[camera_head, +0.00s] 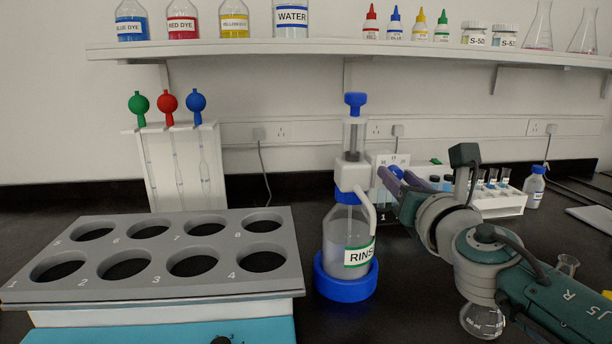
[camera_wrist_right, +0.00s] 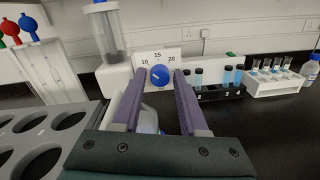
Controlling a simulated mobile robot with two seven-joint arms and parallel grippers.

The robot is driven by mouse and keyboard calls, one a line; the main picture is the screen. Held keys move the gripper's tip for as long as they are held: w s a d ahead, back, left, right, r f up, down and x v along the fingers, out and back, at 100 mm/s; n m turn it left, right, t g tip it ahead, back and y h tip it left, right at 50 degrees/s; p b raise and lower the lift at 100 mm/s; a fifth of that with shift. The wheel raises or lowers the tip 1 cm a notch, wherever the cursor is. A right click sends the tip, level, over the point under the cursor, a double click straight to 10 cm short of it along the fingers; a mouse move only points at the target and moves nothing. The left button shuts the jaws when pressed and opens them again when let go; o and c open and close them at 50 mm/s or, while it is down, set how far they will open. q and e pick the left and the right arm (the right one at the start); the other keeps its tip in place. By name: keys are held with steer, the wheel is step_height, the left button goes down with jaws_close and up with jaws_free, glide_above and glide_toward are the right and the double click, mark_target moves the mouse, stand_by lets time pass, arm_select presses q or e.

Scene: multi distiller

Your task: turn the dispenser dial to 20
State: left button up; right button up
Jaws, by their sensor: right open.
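The dispenser (camera_head: 352,180) is a white pump head with a blue plunger on a bottle labelled RINSE (camera_head: 347,235), standing upright in a blue base. Its blue round dial (camera_wrist_right: 160,75) sits on a white plate marked 10, 15 and 20; its exact pointer setting is too small to read surely. In the head view the dial (camera_head: 396,171) is partly hidden by my fingers. My right gripper (camera_wrist_right: 160,80) is open, its two purple fingers on either side of the dial, with gaps visible; contact cannot be told. It also shows in the head view (camera_head: 395,182). My left gripper is not in view.
A grey rack with round holes (camera_head: 150,285) fills the front left. A stand of pipettes (camera_head: 175,165) is behind it. Tube racks (camera_wrist_right: 275,88) stand right of the dispenser. A round glass flask (camera_head: 482,320) is below my right arm. A bottle shelf (camera_head: 330,48) runs above.

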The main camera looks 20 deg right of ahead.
jaws_close()
